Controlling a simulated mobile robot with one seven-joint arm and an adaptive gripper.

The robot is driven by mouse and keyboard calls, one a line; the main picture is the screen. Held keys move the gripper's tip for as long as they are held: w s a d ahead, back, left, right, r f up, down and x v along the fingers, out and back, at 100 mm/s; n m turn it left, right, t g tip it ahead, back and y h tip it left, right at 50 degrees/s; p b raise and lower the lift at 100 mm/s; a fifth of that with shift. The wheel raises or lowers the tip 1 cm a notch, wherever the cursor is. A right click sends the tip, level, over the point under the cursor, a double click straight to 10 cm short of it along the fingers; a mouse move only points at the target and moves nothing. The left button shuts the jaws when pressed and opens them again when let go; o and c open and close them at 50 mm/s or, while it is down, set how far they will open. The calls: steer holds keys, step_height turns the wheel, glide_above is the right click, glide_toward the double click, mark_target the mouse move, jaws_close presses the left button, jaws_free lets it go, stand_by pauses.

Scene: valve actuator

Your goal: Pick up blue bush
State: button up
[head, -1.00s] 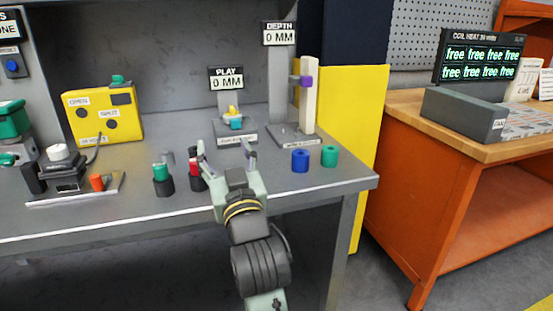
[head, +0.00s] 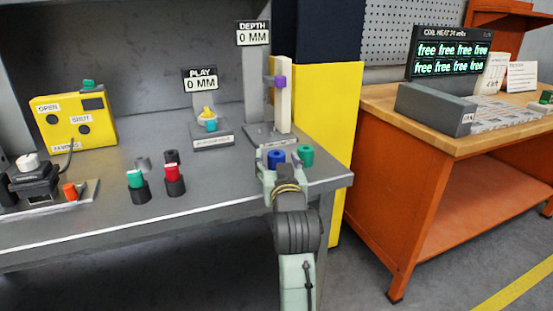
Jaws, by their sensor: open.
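The blue bush (head: 276,157) is a short ring-shaped cylinder near the right front of the grey bench. The green bush (head: 306,154) stands just to its right. My gripper (head: 280,165) is open, in front of the blue bush as seen from the head. Its fingers appear on either side of the blue bush and hide its lower part. I cannot tell whether they are around it or only in front of it, or whether they touch it.
The depth gauge (head: 283,95) with its pale post stands behind the bushes. The play gauge (head: 211,138) is to its left. Black holders with green (head: 136,183) and red (head: 172,177) tops stand left of my gripper. The bench's right edge is close to the green bush.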

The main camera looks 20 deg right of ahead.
steer(key=shift+x, duration=1.25)
steer(key=shift+c, duration=0.5)
steer(key=c, duration=1.2)
